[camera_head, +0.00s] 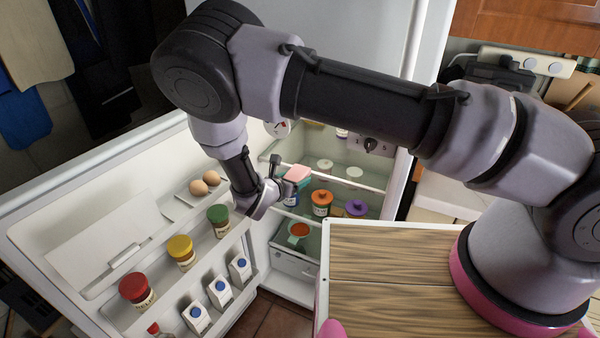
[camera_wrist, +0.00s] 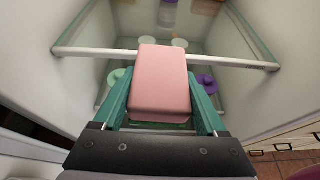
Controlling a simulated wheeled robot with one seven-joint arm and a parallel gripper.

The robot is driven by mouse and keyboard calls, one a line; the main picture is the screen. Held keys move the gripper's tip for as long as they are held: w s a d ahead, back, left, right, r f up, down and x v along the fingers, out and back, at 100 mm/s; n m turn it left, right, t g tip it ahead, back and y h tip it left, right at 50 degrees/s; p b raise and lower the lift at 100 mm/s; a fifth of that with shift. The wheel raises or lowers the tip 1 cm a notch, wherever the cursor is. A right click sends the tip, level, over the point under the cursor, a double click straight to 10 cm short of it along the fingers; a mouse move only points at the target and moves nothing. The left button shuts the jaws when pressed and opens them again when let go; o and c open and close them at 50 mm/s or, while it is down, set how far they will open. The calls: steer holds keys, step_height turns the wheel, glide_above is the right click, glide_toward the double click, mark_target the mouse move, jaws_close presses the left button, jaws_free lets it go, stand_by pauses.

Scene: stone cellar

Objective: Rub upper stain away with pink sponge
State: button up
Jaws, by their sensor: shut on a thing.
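The pink sponge (camera_wrist: 161,78) is held between the green fingers of my gripper (camera_wrist: 160,98) in the wrist view. In the head view the pink sponge (camera_head: 298,172) shows at the tip of my gripper (camera_head: 281,178), inside the open fridge and near the front of an upper shelf. In the wrist view it covers the middle of a white shelf rail (camera_wrist: 90,52); I cannot tell whether it touches anything. I cannot make out the upper stain for certain in either view. The sponge's far face is hidden.
The open fridge door (camera_head: 75,232) at left holds eggs (camera_head: 205,184), lidded jars and cartons (camera_head: 221,292). Inside stand an orange-lidded jar (camera_head: 321,202) and a purple-lidded jar (camera_head: 356,208). A drawer (camera_head: 295,264) lies below. A wooden top (camera_head: 385,285) is at the front right.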

steer(key=s+a, duration=0.2)
steer(key=s, duration=0.5)
steer(key=shift+s+a, duration=0.3)
steer(key=shift+a, duration=0.1)
steer(key=shift+r, duration=0.1)
